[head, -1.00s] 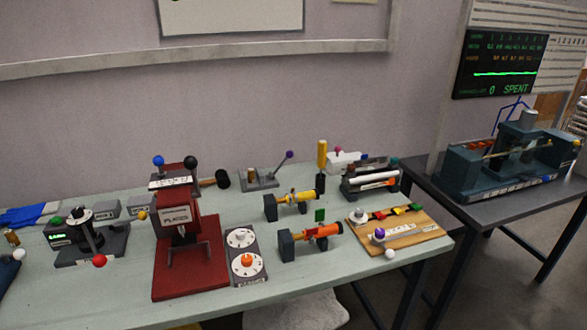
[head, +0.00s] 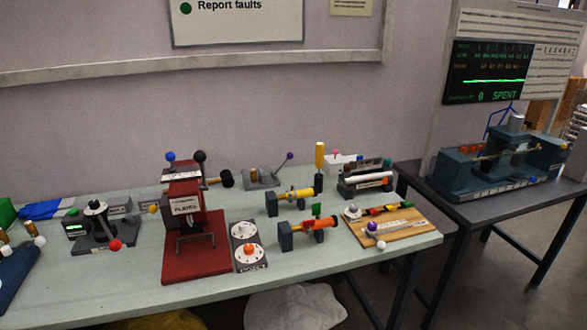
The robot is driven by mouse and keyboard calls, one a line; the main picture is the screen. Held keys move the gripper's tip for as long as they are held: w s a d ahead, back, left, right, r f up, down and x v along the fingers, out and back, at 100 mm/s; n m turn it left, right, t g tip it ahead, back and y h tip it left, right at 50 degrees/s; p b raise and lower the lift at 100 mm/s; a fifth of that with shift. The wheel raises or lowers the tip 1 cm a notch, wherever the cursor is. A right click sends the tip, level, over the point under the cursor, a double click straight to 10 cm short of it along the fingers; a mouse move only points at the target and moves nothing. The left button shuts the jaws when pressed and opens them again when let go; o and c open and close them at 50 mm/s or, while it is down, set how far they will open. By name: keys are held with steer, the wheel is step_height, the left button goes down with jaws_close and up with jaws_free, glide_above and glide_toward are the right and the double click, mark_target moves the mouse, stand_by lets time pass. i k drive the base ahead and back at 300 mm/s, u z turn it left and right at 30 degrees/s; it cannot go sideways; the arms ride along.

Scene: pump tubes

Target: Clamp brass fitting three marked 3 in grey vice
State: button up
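Small brass-coloured pieces (head: 30,229) stand at the far left edge of the bench, beside white balls on a dark blue surface. They are partly cut off, and no number 3 can be read on them. A small grey device with a purple-knobbed lever (head: 263,177) sits at the back middle of the bench; it may be the grey vice, but I cannot tell for sure. Nothing can be made out clamped in it. My gripper is not in view.
A red press (head: 195,235) stands mid-bench beside a dial panel (head: 249,246). A grey device with a red ball (head: 103,230) is to its left. Yellow and orange pump tubes (head: 312,226) and a wooden board (head: 391,223) are right. A dark table (head: 480,208) holds a blue-grey machine.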

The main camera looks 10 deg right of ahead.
mark_target(289, 156)
steer(key=u, duration=0.15)
steer(key=i, duration=0.9)
steer(key=u, duration=4.25)
steer(key=i, duration=0.1)
steer(key=z, duration=2.9)
